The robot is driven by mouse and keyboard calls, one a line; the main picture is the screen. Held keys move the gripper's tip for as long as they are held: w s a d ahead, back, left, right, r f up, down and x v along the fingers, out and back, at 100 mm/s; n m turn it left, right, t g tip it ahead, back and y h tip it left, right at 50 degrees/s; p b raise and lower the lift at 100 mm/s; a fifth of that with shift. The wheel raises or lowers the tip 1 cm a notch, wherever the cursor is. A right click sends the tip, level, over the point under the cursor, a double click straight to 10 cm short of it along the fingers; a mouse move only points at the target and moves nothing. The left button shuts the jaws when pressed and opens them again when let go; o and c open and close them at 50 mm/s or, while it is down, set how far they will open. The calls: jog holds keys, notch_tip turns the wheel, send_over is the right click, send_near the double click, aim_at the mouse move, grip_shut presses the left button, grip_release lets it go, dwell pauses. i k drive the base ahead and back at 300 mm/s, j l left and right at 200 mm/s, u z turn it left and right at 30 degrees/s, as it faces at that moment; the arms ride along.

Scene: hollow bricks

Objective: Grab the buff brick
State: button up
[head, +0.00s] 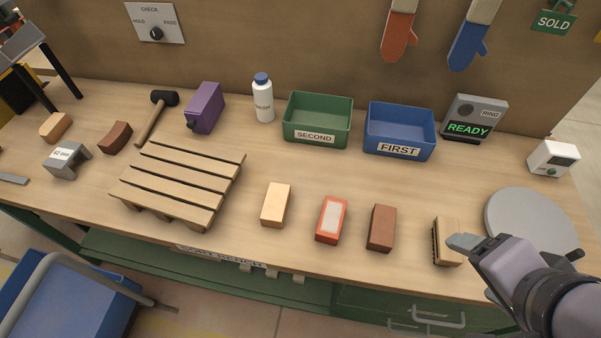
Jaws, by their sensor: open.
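The buff brick (276,205) is a pale yellow-tan block lying near the front of the bench, right of the pallet. It is apart from the bricks to its right, and its top and front face are in plain sight. My gripper (465,243) is at the lower right, well to the right of the buff brick, in front of a wooden brush with dark bristles (442,240). It is open with nothing seen in it. Its fingers overlap in this view, and the gap between them is hidden.
An orange brick with a pale panel (331,220) and a red-brown brick (381,228) lie between the buff brick and my gripper. A slatted pallet (180,185) stands left. Green (317,120) and blue (399,130) bins stand behind. A grey disc (530,220) is at right.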

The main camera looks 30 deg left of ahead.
aim_at(274, 210)
jog(key=j+u, duration=0.2)
jog(key=u, duration=1.55)
jog(key=k+l+u, duration=0.1)
jog(key=i+j, duration=0.35)
jog(key=j, duration=0.15)
jog(key=i+j, duration=0.35)
jog(key=j, duration=0.15)
jog(key=z, duration=0.05)
